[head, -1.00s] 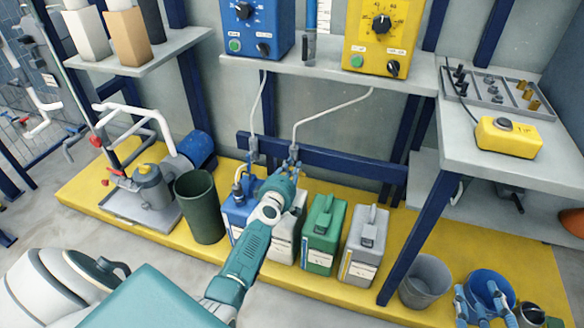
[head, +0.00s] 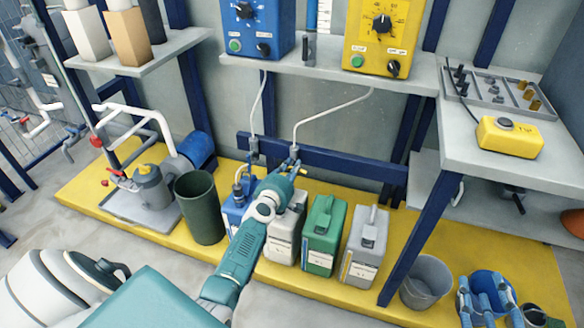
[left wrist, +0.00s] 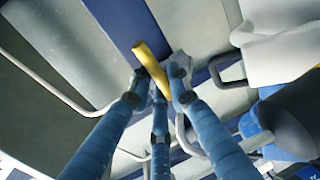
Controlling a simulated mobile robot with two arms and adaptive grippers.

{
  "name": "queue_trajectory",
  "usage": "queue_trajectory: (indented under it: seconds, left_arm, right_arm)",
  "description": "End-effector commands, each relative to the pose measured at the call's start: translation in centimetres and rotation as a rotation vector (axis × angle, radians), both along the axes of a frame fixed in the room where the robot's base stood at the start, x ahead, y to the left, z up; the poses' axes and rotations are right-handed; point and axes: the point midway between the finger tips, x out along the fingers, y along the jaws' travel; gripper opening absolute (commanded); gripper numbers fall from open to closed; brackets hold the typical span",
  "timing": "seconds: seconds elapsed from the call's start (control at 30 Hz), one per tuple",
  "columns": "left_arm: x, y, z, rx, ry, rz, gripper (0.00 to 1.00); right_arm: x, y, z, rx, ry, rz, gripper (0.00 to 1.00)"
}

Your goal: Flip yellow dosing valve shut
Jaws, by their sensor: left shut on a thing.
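The yellow dosing valve handle (left wrist: 152,68) is a short bar at the fingertips of my left gripper (left wrist: 158,82) in the left wrist view. The blue fingers are closed in around it, and it tilts across them. In the head view my left gripper (head: 290,168) reaches over the cans to the lower end of the right-hand dosing hose (head: 331,111), at the blue rail. Only small yellow bits of the handle show there; the valve body is mostly hidden by the fingers. My right gripper (head: 485,296) is at the lower right with its fingers spread, apparently empty.
A blue can (head: 233,213), a pale can (head: 285,238), a green can (head: 322,236) and a grey can (head: 364,247) stand below on the yellow platform. A dark bin (head: 200,208) stands left. The yellow dosing unit (head: 382,35) is on the shelf above.

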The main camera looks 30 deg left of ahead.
Motion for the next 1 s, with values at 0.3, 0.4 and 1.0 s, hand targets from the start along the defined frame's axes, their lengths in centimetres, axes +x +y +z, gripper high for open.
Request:
queue_trajectory:
  seconds: [0.3,0.4,1.0]
  left_arm:
    - [-0.1,0.0,-0.2,-0.001,0.003,0.001,0.36]
    - [-0.1,0.0,-0.1,-0.001,0.002,0.001,0.36]
    - [-8.4,-1.9,1.4,-0.001,0.004,0.002,0.36]
  right_arm:
    - [0.0,0.0,-0.1,0.000,0.003,0.000,0.40]
    - [0.0,0.1,-0.1,0.000,0.004,0.001,0.40]
    - [0.0,0.0,-0.1,-0.001,0.003,0.000,0.40]
